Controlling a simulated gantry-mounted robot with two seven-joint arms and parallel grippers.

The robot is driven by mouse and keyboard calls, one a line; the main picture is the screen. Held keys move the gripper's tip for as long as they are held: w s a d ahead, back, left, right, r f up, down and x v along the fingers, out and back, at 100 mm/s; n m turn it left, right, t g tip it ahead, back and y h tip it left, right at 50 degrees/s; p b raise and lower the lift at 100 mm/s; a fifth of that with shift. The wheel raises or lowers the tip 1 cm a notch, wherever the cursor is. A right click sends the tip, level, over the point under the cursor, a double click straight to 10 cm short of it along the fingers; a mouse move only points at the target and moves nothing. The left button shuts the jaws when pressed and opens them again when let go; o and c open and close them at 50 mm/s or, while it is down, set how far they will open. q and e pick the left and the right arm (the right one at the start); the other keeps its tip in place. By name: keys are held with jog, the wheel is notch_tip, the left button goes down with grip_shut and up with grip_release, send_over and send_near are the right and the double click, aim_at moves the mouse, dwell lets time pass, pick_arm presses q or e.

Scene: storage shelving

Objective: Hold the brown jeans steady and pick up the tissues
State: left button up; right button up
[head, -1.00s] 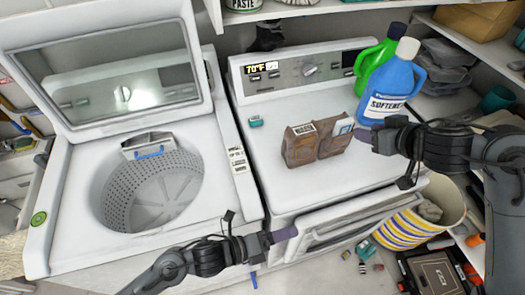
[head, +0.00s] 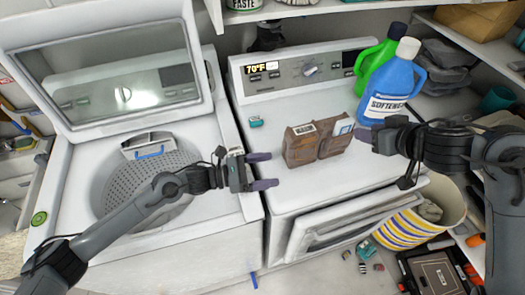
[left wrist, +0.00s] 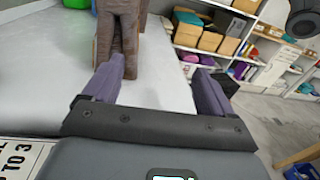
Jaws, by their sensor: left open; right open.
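The brown jeans (head: 303,151) stand folded on top of the white dryer, with a white-and-blue packet, seemingly the tissues (head: 342,127), poking up from the right part. My left gripper (head: 268,171) is open and empty, just left of the jeans and apart from them. In the left wrist view the jeans (left wrist: 121,28) show edge-on beyond the left finger of my left gripper (left wrist: 162,72). My right gripper (head: 362,133) is right of the packet, close to it; its fingers overlap in this view and I cannot tell whether it touches.
Green (head: 372,65) and blue softener bottles (head: 391,88) stand at the dryer's back right. A small teal box (head: 256,121) lies behind the jeans to the left. The washer's lid (head: 115,75) is raised. The dryer top's front is clear; the dryer door (head: 350,215) hangs open.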

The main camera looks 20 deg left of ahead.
aim_at(297, 143)
pick_arm(q)
jog(key=w, duration=0.1)
jog(key=w+a+r+t, duration=0.1)
jog(key=w, duration=0.1)
jog(key=w+n+t+y, duration=0.1)
jog(key=shift+w+a+r, duration=0.2)
jog(key=shift+w+a, duration=0.1)
jog(key=shift+w+d, duration=0.1)
jog(key=shift+w, duration=0.2)
jog(key=x, duration=1)
jog(key=shift+w+r, duration=0.1)
jog(key=c, duration=1.4)
jog(key=shift+c, duration=0.2)
pick_arm(e)
jog(key=o, duration=0.8)
jog(key=shift+o, duration=0.2)
